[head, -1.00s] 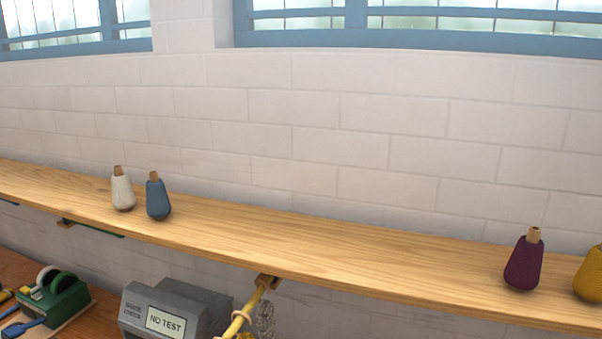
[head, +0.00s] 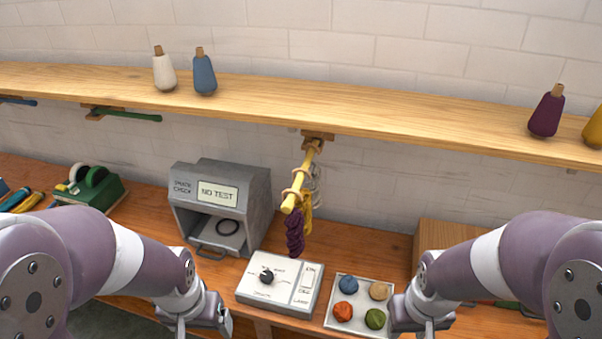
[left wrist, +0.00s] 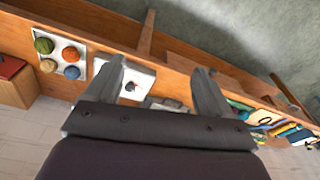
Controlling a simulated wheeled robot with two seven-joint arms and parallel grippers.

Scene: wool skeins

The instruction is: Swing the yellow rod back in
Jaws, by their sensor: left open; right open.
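The yellow rod (head: 299,182) sticks out toward me from a wooden bracket (head: 318,139) under the shelf. A purple skein (head: 295,232), a yellow skein (head: 307,212) and a grey skein (head: 315,182) hang by it; light rings sit around the rod. My left gripper (head: 204,326) is low, left of the rod and apart from it; its fingers are spread and empty in the left wrist view (left wrist: 158,88). My right gripper (head: 412,330) is low at the right, apart from the rod, its fingers mostly hidden.
A green rod (head: 128,115) lies along the shelf underside (head: 250,102) at left. Below are a grey test box (head: 262,205), a white control panel (head: 250,294), a tray (head: 335,325) of wool balls and a green tape dispenser (head: 108,192). Cones stand on the shelf.

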